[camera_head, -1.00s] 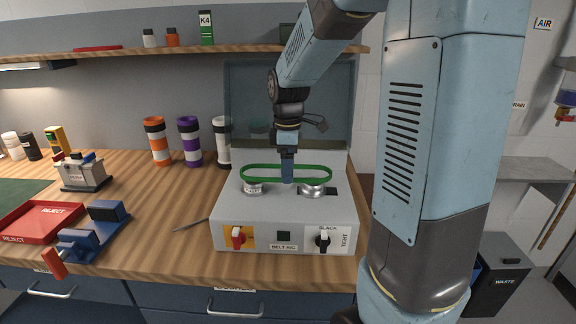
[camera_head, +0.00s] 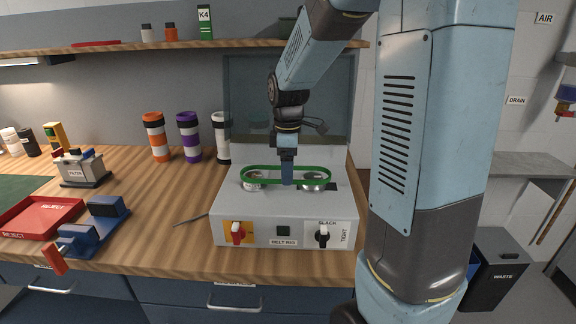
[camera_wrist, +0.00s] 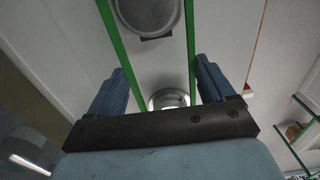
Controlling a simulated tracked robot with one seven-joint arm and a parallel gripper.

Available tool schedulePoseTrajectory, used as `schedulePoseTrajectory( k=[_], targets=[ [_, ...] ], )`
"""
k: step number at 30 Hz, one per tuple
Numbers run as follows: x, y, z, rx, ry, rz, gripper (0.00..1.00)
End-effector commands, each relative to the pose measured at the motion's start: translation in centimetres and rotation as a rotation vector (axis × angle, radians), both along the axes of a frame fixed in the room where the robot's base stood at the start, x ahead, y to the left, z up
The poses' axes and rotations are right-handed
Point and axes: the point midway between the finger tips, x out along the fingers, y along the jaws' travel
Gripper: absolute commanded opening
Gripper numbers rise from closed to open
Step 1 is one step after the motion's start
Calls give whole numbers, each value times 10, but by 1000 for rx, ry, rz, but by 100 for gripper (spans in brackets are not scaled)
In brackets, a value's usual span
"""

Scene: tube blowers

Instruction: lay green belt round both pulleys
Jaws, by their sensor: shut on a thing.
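The green belt (camera_head: 262,181) is a long loop held level over the top of the grey belt rig (camera_head: 283,215). My gripper (camera_head: 287,180) points down at the loop's middle and is shut on it. Two silvery pulleys, the left one (camera_head: 252,176) and the right one (camera_head: 314,181), sit within the loop's outline. In the wrist view the belt's two strands (camera_wrist: 118,45) run between my fingers (camera_wrist: 160,85), passing either side of a large pulley (camera_wrist: 148,14) and a smaller-looking one (camera_wrist: 168,98). I cannot tell whether the belt touches the pulleys.
The rig's front has a red knob (camera_head: 237,232) and a black SLACK/TIGHT knob (camera_head: 322,236). A clear panel (camera_head: 340,100) stands behind. Orange, purple and white canisters (camera_head: 188,138) stand back left. A red tray (camera_head: 40,216) and blue clamp (camera_head: 90,230) lie left.

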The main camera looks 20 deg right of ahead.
Motion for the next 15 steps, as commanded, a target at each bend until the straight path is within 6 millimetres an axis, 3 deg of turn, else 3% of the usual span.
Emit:
schedulePoseTrajectory(
  k=[8, 9, 15],
  targets=[
    [0, 0, -6, 0, 1, 0, 52],
    [0, 0, -6, 0, 1, 0, 84],
    [0, 0, -6, 0, 1, 0, 100]
  ],
)
